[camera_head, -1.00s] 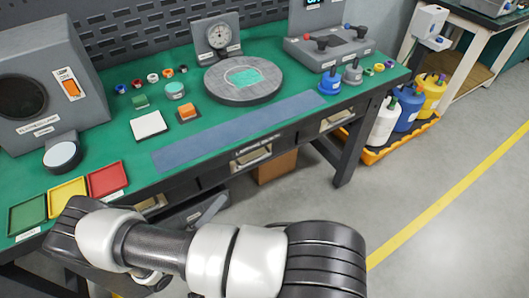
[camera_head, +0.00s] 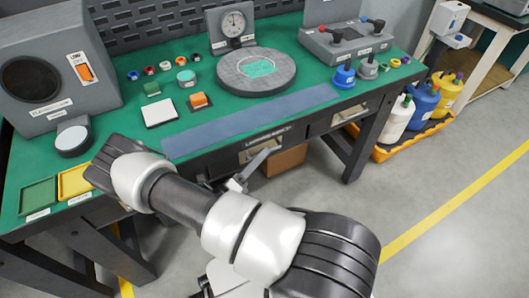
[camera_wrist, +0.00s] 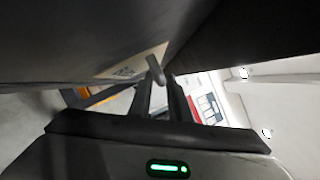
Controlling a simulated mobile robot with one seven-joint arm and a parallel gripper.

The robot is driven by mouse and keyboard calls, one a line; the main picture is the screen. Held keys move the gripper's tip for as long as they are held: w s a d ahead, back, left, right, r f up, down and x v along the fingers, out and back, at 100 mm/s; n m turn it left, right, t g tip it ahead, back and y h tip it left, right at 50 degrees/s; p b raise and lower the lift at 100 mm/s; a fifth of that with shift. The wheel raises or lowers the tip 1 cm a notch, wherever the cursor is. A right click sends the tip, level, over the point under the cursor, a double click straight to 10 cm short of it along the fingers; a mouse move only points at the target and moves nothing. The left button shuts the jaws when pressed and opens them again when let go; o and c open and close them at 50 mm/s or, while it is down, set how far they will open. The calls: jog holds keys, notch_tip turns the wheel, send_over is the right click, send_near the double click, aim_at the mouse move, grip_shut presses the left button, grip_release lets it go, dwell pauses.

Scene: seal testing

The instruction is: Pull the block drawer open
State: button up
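The block drawer (camera_head: 240,160) is the middle drawer under the green bench, with a label that seems to read lapping blocks. Its front looks flush, so it appears shut. Its pale bar handle (camera_head: 250,153) is partly covered by my gripper (camera_head: 258,162), which is at the drawer front. In the wrist view, the two dark fingers of my gripper (camera_wrist: 162,98) stand apart with a gap between them. The rounded grey end of the handle (camera_wrist: 155,68) shows at the fingertips. I cannot tell whether they touch it.
Another drawer with a handle (camera_head: 350,115) is to the right. A bench leg (camera_head: 367,145) and a brown box (camera_head: 285,162) stand beyond my gripper. The green bench top (camera_head: 220,75) holds a round plate (camera_head: 257,72) and small parts. The floor in front is clear.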

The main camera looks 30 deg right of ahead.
jog(key=shift+x, duration=1.05)
grip_shut()
jog(key=shift+s+a, duration=0.1)
